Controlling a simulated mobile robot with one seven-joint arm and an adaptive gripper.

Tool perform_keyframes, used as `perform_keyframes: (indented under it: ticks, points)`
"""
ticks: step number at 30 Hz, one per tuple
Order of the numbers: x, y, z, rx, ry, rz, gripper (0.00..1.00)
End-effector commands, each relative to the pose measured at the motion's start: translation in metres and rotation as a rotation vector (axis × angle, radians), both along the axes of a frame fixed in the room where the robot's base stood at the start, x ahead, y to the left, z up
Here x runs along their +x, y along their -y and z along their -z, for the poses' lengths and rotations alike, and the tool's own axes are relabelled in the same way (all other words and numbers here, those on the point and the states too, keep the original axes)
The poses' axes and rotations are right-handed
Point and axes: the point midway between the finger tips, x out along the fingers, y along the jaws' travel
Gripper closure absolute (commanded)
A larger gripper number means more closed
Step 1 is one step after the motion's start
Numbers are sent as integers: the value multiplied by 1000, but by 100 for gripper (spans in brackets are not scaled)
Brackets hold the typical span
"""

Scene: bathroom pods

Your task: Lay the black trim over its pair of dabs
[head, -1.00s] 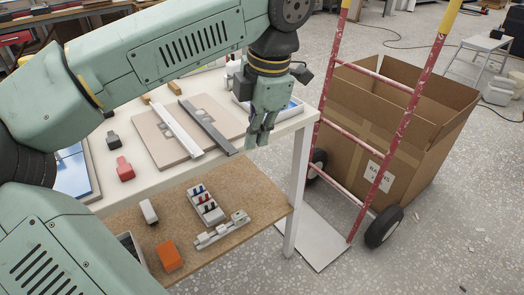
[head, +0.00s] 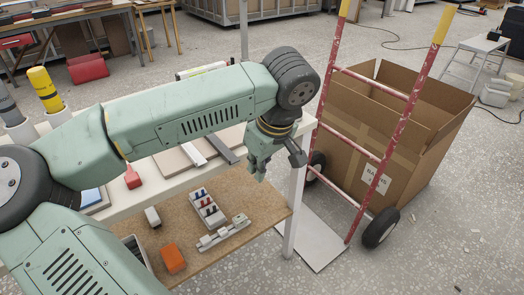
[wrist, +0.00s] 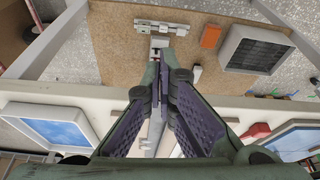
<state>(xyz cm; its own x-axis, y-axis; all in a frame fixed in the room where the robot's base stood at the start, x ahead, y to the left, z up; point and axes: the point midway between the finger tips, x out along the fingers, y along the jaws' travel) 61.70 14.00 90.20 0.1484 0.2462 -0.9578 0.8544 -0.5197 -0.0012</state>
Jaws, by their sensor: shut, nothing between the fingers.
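The black trim (head: 222,147) is a long dark strip lying on the right part of a beige board (head: 174,161) on the white table. The white trim (head: 194,153) lies beside it, to the left. My arm hides the far ends of both strips and most of the board. No dabs can be made out. My gripper (head: 257,174) is shut and empty, pointing down near the table's front edge, right of the black trim and apart from it. In the wrist view its fingers (wrist: 162,58) meet, with a grey strip visible between and behind them.
A red tool (head: 132,177) lies on the table. A red hand truck (head: 376,160) and a cardboard box (head: 425,115) stand right.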

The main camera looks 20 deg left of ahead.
Motion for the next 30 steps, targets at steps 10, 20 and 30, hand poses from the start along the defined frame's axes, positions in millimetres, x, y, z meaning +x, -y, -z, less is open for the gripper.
perform_keyframes:
  ticks: [10,20,30]
  points:
    - [19,-32,29,-3,1,-5,100]
    - [26,-43,32,-2,1,-2,100]
    - [31,-50,36,1,2,-4,100]
